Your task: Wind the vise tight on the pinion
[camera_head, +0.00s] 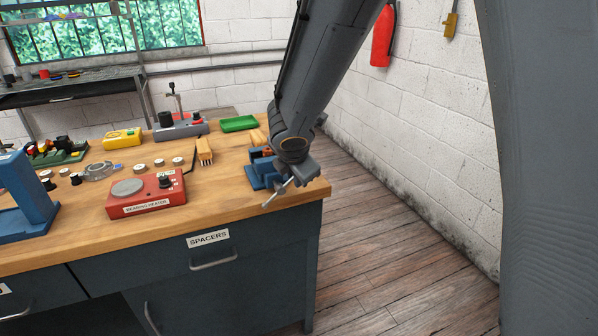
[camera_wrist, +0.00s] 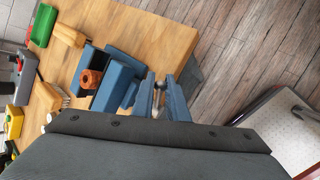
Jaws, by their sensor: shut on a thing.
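The blue vise (camera_head: 257,178) stands at the right front corner of the wooden bench; it also shows in the wrist view (camera_wrist: 116,88). A copper-coloured round piece with a dark hole, apparently the pinion (camera_wrist: 91,79), sits between the vise jaws. Whether both jaws touch it is unclear. The silvery vise handle (camera_head: 277,193) sticks out at the bench's front edge. My gripper (camera_wrist: 162,88) is shut on the handle, whose metal shows between the two fingers in the wrist view. In the head view my wrist hides part of the vise.
A red bearing heater (camera_head: 147,197) stands on the bench (camera_head: 226,184), left of the vise. A wooden-handled brush (camera_head: 204,151) and a green tray (camera_head: 239,124) lie behind. A blue press (camera_head: 30,195) stands at far left. The floor right of the bench is clear.

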